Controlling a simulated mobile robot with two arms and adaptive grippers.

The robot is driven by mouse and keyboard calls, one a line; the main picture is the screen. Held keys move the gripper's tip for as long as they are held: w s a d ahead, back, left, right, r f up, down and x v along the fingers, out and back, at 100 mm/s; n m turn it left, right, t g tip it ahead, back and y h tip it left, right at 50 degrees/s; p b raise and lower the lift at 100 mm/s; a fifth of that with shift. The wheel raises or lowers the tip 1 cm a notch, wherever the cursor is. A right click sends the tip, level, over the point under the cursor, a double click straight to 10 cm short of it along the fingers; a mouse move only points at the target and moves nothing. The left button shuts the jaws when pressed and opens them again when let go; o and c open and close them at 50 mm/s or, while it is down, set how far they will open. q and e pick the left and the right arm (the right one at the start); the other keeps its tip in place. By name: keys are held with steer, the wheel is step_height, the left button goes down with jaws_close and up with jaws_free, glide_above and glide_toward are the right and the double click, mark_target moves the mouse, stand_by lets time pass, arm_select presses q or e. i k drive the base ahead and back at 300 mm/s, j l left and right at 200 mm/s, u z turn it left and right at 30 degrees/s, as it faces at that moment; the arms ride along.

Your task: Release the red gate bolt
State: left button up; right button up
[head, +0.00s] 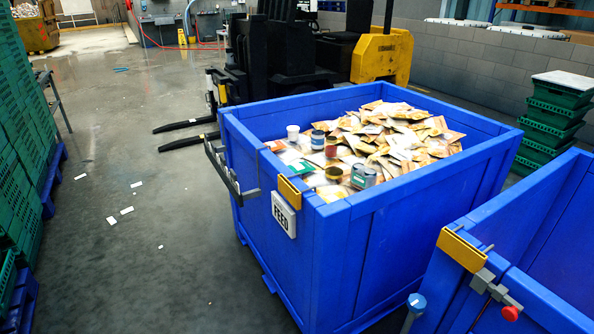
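The red gate bolt (510,312) is at the lower right of the head view, on the front of the right-hand blue bin (555,300). Its round red knob shows beside a grey bracket (483,281), and a thin red rod runs down to the left from the bracket. A yellow plate (461,250) sits on the bin's corner just above the bracket. I cannot tell from this view how far the bolt is engaged. Neither of my grippers is in view.
A blue bin (350,260) with a FEED sign (284,214) holds packets and cans. A blue-capped post (416,303) stands between the bins. A forklift (290,60) is behind. Green crates (548,115) stand right. Floor at left is mostly clear.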

mark_target(510, 313)
steer(key=z, duration=1.4)
